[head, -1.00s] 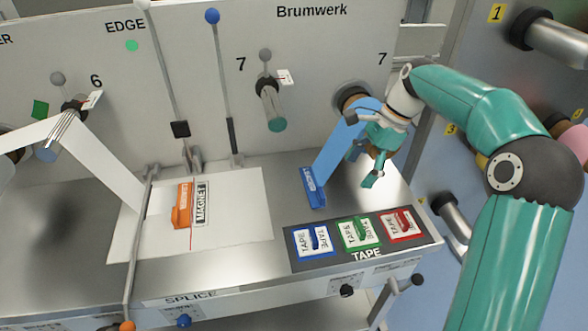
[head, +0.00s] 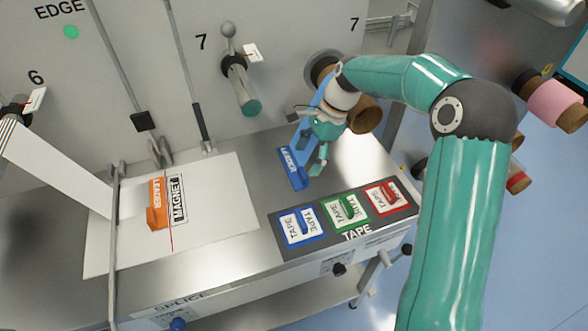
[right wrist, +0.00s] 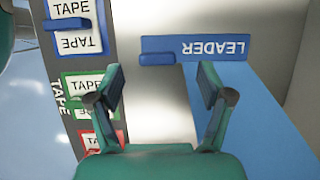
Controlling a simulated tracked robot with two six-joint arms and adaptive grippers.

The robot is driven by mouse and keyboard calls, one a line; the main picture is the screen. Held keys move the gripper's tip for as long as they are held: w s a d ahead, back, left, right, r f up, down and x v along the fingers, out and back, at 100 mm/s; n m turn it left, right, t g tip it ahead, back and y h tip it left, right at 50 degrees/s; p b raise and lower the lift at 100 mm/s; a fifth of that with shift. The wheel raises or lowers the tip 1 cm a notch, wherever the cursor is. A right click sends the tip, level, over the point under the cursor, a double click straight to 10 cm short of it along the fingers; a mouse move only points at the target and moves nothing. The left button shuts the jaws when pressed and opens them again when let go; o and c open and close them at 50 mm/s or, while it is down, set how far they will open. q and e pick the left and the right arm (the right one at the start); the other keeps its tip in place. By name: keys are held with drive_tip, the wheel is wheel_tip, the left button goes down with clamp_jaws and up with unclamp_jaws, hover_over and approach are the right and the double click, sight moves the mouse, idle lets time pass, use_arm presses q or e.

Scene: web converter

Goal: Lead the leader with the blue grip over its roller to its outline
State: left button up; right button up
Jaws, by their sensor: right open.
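The blue leader (head: 293,168) lies on the steel table at the end of a blue web that comes from the reel by the right-hand number 7. In the right wrist view, the leader (right wrist: 205,47) has a raised blue grip (right wrist: 157,58). My right gripper (head: 317,157) is open and empty beside the leader; in its wrist view the grip shows ahead, between the fingertips (right wrist: 160,75). A roller with a teal end (head: 240,88) sticks out from the panel. My left gripper is out of view.
Blue, green and red tape holders (head: 301,227) stand at the table's front right. An upright bar (head: 115,240) crosses the sheet's left side. Steel between sheet and leader is clear.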

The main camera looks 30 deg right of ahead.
sight(300, 173)
drive_tip(key=shift+p+x, duration=0.6)
drive_tip(key=shift+x, duration=2.35)
drive_tip(key=shift+s, duration=0.15)
drive_tip(key=c, duration=1.3)
drive_tip(key=shift+r, duration=0.1)
